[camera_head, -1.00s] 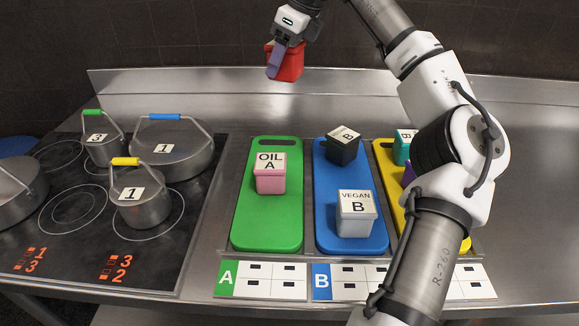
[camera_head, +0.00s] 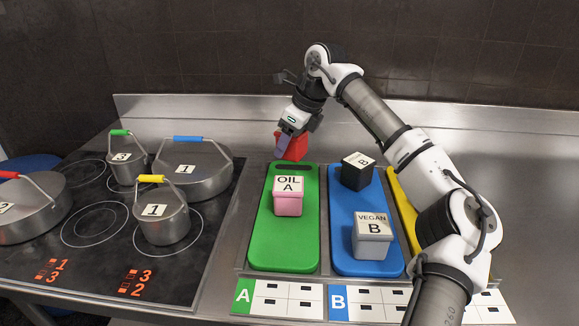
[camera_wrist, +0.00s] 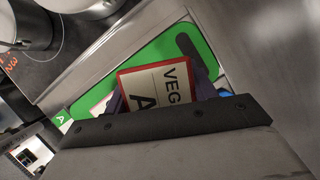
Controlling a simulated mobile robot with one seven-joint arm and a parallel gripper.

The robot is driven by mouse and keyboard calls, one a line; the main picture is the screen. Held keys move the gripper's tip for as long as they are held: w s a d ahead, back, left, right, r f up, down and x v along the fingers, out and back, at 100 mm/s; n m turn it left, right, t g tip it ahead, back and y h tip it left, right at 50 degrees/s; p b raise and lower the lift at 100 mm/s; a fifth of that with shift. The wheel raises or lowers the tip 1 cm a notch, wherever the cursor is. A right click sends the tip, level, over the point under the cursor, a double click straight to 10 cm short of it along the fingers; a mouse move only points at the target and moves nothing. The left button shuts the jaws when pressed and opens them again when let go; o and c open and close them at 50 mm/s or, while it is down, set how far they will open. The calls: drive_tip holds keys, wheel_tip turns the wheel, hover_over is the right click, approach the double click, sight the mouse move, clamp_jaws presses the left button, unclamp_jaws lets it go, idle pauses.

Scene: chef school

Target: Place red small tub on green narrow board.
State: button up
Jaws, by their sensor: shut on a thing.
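The red small tub (camera_head: 295,147) is held in my gripper (camera_head: 287,146), above the far end of the green narrow board (camera_head: 284,248). Its lid label, partly hidden, reads "VEG" and "A" in the wrist view (camera_wrist: 158,85). My gripper is shut on the tub. In the wrist view the green board (camera_wrist: 150,55) lies beyond the tub. A pink tub (camera_head: 288,203) labelled "OIL A" stands on the green board, near its middle. The board's near end is bare. I cannot tell the exact gap between the red tub and the board.
The blue board (camera_head: 345,262) to the right carries a black tub (camera_head: 357,176) and a grey tub (camera_head: 371,243) labelled "VEGAN B". A yellow board (camera_head: 404,208) is partly behind my arm. Several pots, one a small pot (camera_head: 162,222), stand on the stove at the left.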

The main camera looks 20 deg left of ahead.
sight(304, 136)
wheel_tip(304, 136, down, 7)
drive_tip(key=shift+f+p, duration=0.15)
drive_tip(key=shift+p, duration=0.2)
drive_tip(key=shift+f, duration=0.1)
drive_tip(key=o, duration=1.1)
drive_tip(key=shift+r, duration=0.25)
drive_tip(key=b+v, duration=0.1)
drive_tip(key=v, duration=1.1)
